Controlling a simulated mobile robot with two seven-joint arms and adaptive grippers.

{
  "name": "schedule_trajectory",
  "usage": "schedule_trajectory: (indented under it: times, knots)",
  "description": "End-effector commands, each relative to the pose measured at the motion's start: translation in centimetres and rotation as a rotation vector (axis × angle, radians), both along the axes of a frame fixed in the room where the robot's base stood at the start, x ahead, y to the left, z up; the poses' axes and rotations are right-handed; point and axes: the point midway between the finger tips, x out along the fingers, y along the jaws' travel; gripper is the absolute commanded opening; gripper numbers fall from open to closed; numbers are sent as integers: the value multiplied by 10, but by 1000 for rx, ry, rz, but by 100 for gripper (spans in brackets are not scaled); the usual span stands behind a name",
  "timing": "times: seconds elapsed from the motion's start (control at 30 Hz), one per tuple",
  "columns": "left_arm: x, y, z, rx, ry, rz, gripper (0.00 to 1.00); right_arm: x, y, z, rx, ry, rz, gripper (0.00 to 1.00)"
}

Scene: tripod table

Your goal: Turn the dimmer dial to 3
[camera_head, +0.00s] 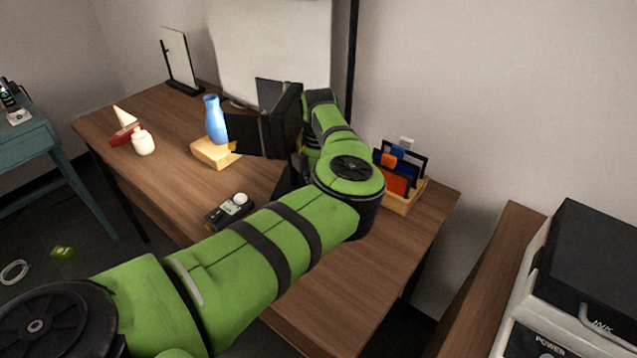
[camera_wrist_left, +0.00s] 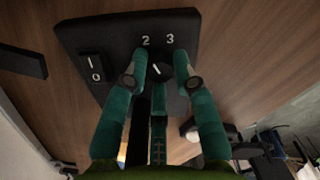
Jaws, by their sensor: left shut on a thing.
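In the left wrist view a black control panel (camera_wrist_left: 115,38) lies on the wooden surface. It bears a round black dimmer dial (camera_wrist_left: 157,70), the white numbers 2 and 3 above it, and a rocker switch (camera_wrist_left: 95,68) marked I and O at left. The dial's short white mark slants toward the upper left, on the side of the 2. My left gripper (camera_wrist_left: 160,80) is shut on the dial, one teal finger on each side. The fingers hide parts of the dial and panel. In the head view my green arm hides the dial. My right gripper is not in view.
On the wooden desk (camera_head: 165,110) stand a blue vase (camera_head: 215,120) on a wooden block (camera_head: 212,153), a small white jar (camera_head: 143,142), a handheld device (camera_head: 230,211) and a wooden organizer (camera_head: 405,198). Upright black panels (camera_head: 268,133) stand close to my forearm.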

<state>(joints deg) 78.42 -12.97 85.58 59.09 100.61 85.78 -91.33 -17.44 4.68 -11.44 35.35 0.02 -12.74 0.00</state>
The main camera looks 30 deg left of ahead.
Motion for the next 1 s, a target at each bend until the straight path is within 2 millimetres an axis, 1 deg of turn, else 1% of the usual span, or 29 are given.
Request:
schedule_trajectory:
  times: [0.1, 0.2, 0.7, 0.73, 0.77, 0.8, 1.0]
  knots:
    - [1, 1, 2, 4, -2, -40, 0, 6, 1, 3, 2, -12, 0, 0]
    - [1, 1, 2, 3, -2, -62, 0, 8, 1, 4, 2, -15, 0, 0]
    - [1, 1, 1, 3, -4, -80, 0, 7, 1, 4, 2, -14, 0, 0]
    - [1, 1, 1, 3, -4, -80, 32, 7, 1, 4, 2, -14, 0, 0]
    - [1, 1, 1, 3, -4, -80, 44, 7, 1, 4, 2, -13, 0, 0]
    - [1, 1, 1, 3, -3, -80, 52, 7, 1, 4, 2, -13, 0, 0]
    - [0, 1, 1, 1, -1, -80, 52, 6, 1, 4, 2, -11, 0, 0]
